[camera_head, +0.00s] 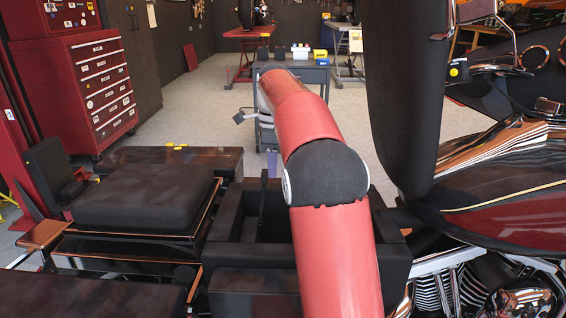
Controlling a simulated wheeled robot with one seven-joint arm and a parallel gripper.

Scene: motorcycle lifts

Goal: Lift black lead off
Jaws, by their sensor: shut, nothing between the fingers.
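My red arm reaches up from the bottom middle and bends away over an open black box (226,232) on the motorcycle. The wrist hangs down beyond the forearm, with a grey fitting jutting out to its left. My gripper (271,163) shows only as a small bluish-grey piece beneath the wrist, partly behind the forearm. It is shut and empty, beyond the far rim of the box. A thin dark strip (262,208) stands inside the box and may be the black lead. I cannot make out its ends; the arm hides much of the box interior.
A black padded seat (145,198) lies left of the box. At right stand a tall dark panel (408,90) and the dark red tank (510,225), close to the arm. A grey cart (318,75) is behind, a red tool chest (85,85) at left. Floor between is clear.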

